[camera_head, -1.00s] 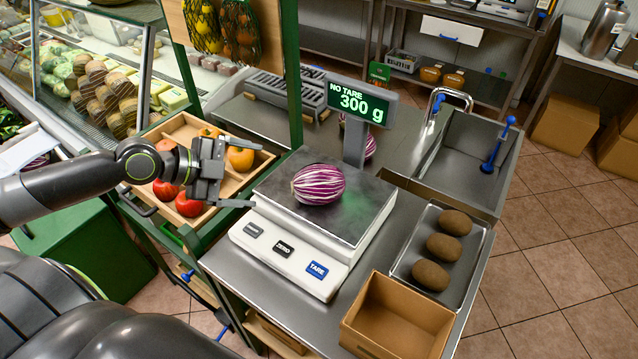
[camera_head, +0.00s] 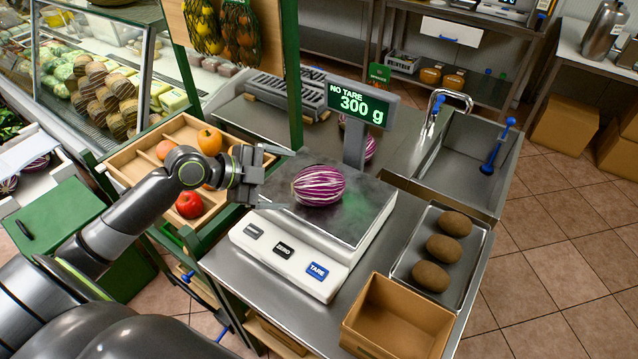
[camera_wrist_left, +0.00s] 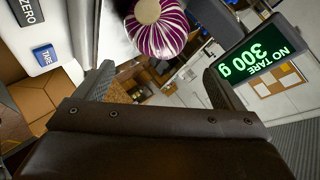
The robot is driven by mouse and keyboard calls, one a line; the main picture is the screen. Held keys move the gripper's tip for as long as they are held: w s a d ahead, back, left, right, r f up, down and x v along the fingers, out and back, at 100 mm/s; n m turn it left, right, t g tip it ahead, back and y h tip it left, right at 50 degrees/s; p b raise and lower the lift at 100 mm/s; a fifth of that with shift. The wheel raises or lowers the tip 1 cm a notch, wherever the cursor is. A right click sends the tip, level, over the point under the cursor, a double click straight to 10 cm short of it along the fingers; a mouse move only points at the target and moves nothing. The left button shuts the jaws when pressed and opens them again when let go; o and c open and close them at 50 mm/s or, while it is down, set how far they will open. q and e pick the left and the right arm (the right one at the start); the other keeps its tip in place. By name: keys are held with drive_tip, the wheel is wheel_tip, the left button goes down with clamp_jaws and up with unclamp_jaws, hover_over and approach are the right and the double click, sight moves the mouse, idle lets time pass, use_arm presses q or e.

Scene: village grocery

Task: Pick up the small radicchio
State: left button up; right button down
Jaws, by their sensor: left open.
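A small radicchio (camera_head: 318,185), purple with white stripes, lies on the plate of the white scale (camera_head: 366,217). The display (camera_head: 357,102) reads 300 g. My left gripper (camera_head: 289,179) is open, its fingers pointing at the radicchio from the left, just short of it. In the left wrist view the radicchio (camera_wrist_left: 158,27) shows beyond and between the open fingers (camera_wrist_left: 158,82), apart from them. Another purple-and-white radicchio (camera_head: 370,148) is partly hidden behind the display post. My right gripper is not in view.
A metal tray with several brown oval items (camera_head: 443,249) lies right of the scale. An open cardboard box (camera_head: 398,318) stands in front of it. A wooden crate of fruit (camera_head: 133,174) is on the left. A sink (camera_head: 468,157) is behind right.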

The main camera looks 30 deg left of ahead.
sight(306, 184)
use_arm(q)
drive_tip(key=shift+p+x, duration=0.5)
drive_tip(key=shift+x, duration=1.7)
drive_tip(key=shift+w+d+f+p, duration=0.15)
drive_tip(key=shift+w+d+p, duration=0.05)
drive_tip(key=shift+p, duration=0.15)
drive_tip(key=p+x, duration=0.2)
drive_tip(key=x, duration=0.2)
drive_tip(key=shift+a+f, duration=0.2)
drive_tip(key=shift+w+d+f, duration=0.15)
drive_tip(key=shift+f, duration=0.05)
